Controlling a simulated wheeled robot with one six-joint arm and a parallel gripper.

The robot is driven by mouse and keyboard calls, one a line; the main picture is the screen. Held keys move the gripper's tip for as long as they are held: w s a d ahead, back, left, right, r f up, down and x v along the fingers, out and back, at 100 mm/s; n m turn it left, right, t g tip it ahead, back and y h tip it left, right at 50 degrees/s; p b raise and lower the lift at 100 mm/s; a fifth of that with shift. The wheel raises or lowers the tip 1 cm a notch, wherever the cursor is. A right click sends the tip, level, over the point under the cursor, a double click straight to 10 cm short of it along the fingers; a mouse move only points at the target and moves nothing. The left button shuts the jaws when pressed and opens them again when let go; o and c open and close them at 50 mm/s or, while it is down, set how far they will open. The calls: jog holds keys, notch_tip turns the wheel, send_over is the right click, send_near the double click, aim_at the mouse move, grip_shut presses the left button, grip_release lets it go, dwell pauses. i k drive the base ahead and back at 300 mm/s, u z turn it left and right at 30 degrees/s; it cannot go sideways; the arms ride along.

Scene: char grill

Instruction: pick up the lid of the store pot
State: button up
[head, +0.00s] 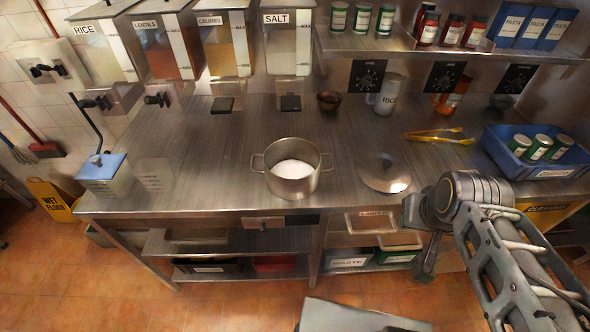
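The steel store pot (292,182) stands uncovered near the front edge of the steel counter, with white contents inside and a handle on each side. A round metal lid (384,175) with a small knob on top lies on the counter to the right of the pot, apart from it. My gripper (424,268) is at the lower right, in front of the counter edge and to the right of the lid. It does not touch the lid. It is seen from the side, and its finger gap does not show clearly.
Yellow tongs (440,137) and a blue crate of green cans (505,155) are to the right of the lid. Labelled dispensers line the back left. The counter left of the pot is mostly clear.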

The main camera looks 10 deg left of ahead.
aim_at(382, 172)
jog(key=z, duration=1.15)
jog(key=i, duration=0.7)
jog(key=u, duration=2.5)
